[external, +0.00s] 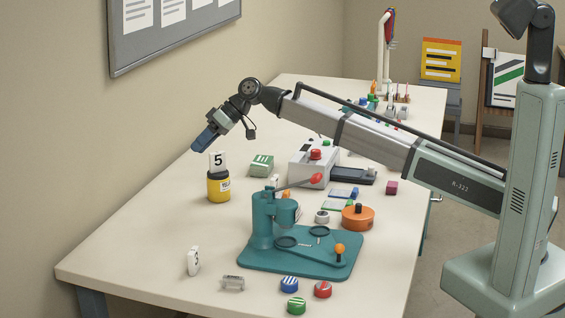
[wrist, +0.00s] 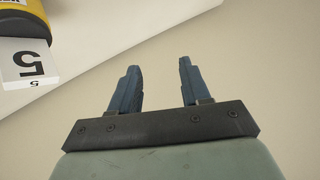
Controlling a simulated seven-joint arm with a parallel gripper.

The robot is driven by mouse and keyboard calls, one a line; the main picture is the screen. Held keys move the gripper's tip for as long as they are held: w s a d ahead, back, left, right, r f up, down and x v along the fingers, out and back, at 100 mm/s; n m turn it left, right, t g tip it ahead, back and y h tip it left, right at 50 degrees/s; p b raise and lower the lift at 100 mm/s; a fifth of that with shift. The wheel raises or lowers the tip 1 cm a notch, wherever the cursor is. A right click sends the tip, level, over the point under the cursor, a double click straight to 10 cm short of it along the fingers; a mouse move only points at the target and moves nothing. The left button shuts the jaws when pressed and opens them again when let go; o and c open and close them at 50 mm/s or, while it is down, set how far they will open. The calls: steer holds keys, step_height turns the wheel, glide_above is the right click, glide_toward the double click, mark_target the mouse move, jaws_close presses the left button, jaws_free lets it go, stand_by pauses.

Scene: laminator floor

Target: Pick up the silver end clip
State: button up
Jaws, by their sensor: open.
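The silver end clip (external: 232,283) looks like a small clear-grey piece lying on the near part of the table in the external view. It lies between a white number tag and a blue striped round piece. My gripper (external: 198,148) is raised over the far left side of the table, well away from the clip. In the wrist view my gripper (wrist: 156,82) shows two blue fingers spread apart with nothing between them. The clip does not show in the wrist view.
A yellow pot (external: 219,187) with a "5" card (external: 218,161) stands below my gripper. A teal press (external: 305,250) stands right of the clip. Blue (external: 289,284), green (external: 296,305) and red (external: 323,289) round pieces lie near it. The table's left front is mostly clear.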

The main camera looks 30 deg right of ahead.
steer(key=s+a+f+n+g+h, duration=0.15)
steer(key=s+a, duration=0.25)
steer(key=s, duration=0.6)
steer(key=s+a+f+g+h, duration=0.1)
steer(key=s+a+f+h, duration=0.2)
steer(key=s, duration=0.7)
steer(key=h, duration=0.5)
glide_above(233, 277)
steer(key=f, duration=0.1)
steer(key=shift+m+t, duration=0.25)
steer(key=shift+t, duration=0.2)
steer(key=f, duration=0.7)
steer(key=shift+d+f, duration=0.2)
steer(key=shift+d, duration=0.05)
steer(key=shift+a+f, duration=0.2)
steer(key=shift+f, duration=2.75)
steer(key=shift+c, duration=0.2)
jaws_close()
